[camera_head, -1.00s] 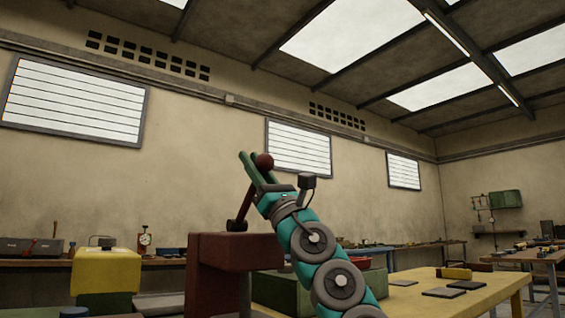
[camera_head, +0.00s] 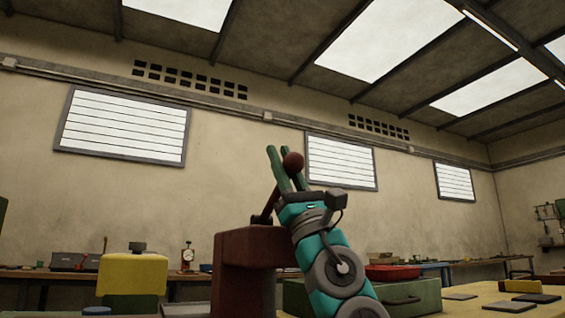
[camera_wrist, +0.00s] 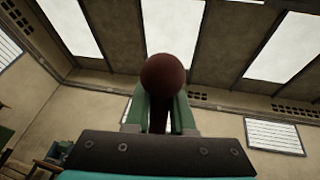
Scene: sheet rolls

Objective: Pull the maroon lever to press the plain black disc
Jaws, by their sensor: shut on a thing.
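The maroon lever has a dark red ball knob (camera_head: 292,162) on a slanted shaft (camera_head: 266,207), which rises to the right from a maroon press frame (camera_head: 245,258). My gripper (camera_head: 286,166) has its green fingers around the lever at the knob. In the wrist view, the knob (camera_wrist: 167,75) is at the centre and the shaft runs down between the fingers (camera_wrist: 159,112). The gripper is shut on the lever. The plain black disc cannot be made out. The lower part of the press is cut off or hidden.
A yellow block-like machine (camera_head: 132,272) stands left of the press. A green box (camera_head: 405,297) with a red tray (camera_head: 392,272) is behind my arm. Flat dark plates (camera_head: 508,306) lie on the yellow table at right. A workbench lines the back wall.

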